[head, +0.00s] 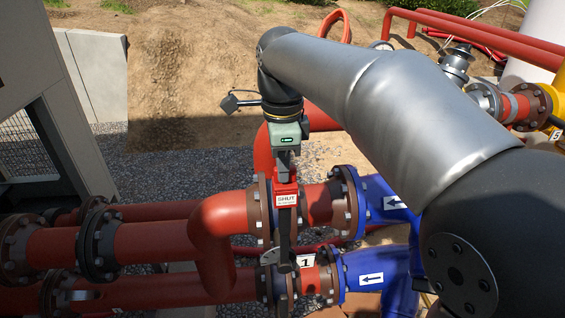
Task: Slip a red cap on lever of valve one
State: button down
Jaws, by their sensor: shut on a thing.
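The black lever (285,228) of valve one stands upright directly below the cap. The cap's lower edge overlaps the lever's upper part in the head view. I cannot tell whether the cap is around the lever or in front of it. Valve one carries a white tag with "1" (306,260) beside the lever's lower end. The gripper's fingertips are small and partly hidden.
Red flanged pipes (155,245) run to the left, and blue pipes (382,208) with arrow labels lie right of the valve. A red pipe (262,150) rises behind the gripper. A grey cabinet (25,60) stands at the left. Gravel lies between the cabinet and pipes.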

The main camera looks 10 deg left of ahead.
jog(key=shift+f+b, duration=0.35)
jog(key=shift+f, duration=0.25)
jog(key=c, duration=0.9)
grip_release()
jog(key=shift+r, duration=0.1)
jog(key=shift+o, duration=0.2)
notch_tip(320, 180, up, 5)
jog(key=p, duration=0.5)
jog(key=shift+r, duration=0.1)
